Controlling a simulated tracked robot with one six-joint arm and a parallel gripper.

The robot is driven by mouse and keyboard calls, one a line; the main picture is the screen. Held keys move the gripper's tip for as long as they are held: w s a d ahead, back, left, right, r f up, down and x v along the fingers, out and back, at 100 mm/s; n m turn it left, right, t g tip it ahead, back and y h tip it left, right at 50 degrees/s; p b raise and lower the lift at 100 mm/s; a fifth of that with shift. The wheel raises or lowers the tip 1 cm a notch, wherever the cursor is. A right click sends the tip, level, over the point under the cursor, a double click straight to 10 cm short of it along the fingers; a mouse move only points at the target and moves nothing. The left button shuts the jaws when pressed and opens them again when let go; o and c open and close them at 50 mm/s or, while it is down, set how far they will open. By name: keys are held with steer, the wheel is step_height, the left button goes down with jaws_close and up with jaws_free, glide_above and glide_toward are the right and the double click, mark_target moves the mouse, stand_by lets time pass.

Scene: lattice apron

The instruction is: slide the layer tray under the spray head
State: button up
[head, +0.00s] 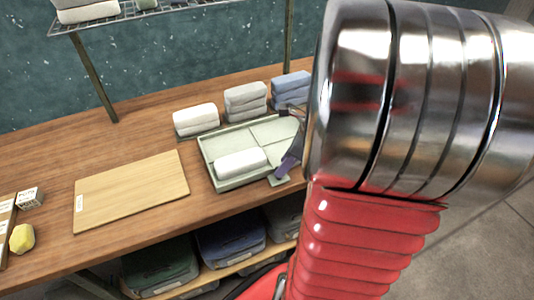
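A pale green tray (207,166) with raised rims and several compartments lies on the wooden bench. A white rolled or folded cloth (240,162) lies in its front left compartment. My gripper (287,166) shows only in part at the tray's right front side, a dark and purple-grey tip beside a small green tab. My own arm hides the rest of it and the tray's right end. I cannot tell whether the gripper touches the tray or how far its fingers are apart. I can make out no spray head in this view.
Folded white (196,118), grey (246,98) and blue (291,86) towels stand behind the tray. A flat wooden board (132,190) lies to its left. A yellow lump (22,238) and small white box (30,198) sit at far left. A wire shelf (140,15) hangs above; bins (231,240) are below.

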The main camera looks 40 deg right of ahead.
steer(key=shift+x, duration=1.3)
jaws_close()
